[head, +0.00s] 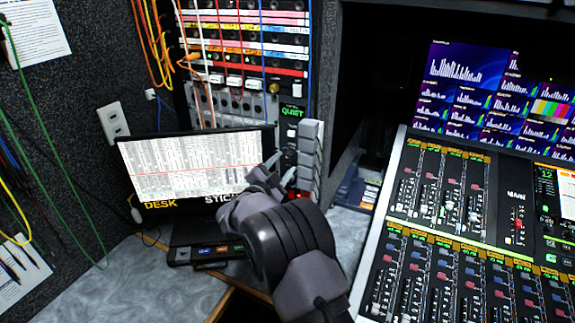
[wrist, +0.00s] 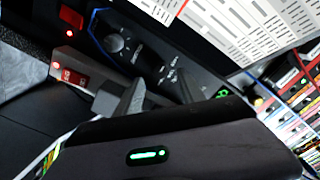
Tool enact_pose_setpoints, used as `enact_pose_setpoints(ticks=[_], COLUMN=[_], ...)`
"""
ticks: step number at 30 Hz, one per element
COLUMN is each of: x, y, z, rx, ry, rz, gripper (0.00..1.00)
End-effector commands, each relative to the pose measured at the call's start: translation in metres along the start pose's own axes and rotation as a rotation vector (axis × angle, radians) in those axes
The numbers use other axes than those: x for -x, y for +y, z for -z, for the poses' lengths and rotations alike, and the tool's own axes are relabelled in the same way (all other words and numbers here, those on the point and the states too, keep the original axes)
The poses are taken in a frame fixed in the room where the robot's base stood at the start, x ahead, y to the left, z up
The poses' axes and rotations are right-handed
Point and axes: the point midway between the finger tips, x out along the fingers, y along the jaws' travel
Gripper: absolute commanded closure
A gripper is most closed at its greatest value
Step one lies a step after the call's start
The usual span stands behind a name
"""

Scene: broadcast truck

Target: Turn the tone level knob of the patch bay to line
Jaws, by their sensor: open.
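The patch bay (head: 205,65) stands in the rack at upper centre of the head view. At its lower right is a narrow black panel with a green display (head: 291,111) reading QUIET. The display also shows, smaller, in the wrist view (wrist: 222,93). On this panel the wrist view shows a round dark knob (wrist: 115,44) with marks around it. I cannot read its label or setting. My gripper (head: 280,169) is open and empty in front of the panel's lower part, hiding some of it. In the wrist view my gripper's fingers (wrist: 160,88) are apart, close to the panel, below the round knob.
A monitor (head: 195,165) stands just left of my gripper. Grey blocks (head: 311,150) with a red light below are close on the right. A mixing console (head: 450,215) fills the right side. Cables hang across the patch bay. Bare desk (head: 110,285) shows at lower left.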

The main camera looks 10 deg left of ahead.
Motion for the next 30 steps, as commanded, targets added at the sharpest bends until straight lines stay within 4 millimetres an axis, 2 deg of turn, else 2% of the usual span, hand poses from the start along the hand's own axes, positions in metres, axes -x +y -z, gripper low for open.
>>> enact_pose_setpoints(ticks=[3, 6, 16, 23, 30], x=[-0.019, -0.028, -0.033, -0.033, -0.033], y=[0.001, 0.001, -0.001, 0.0, -0.001], z=[-0.001, -0.001, 0.001, 0.0, 0.0], rx=[-0.003, -0.001, 0.0, 0.0, 0.007], ry=[0.001, 0.0, -0.001, -0.001, -0.001], rz=[-0.001, 0.0, 0.0, 0.0, 0.0], gripper=[0.54, 0.54, 0.54, 0.99, 1.0])
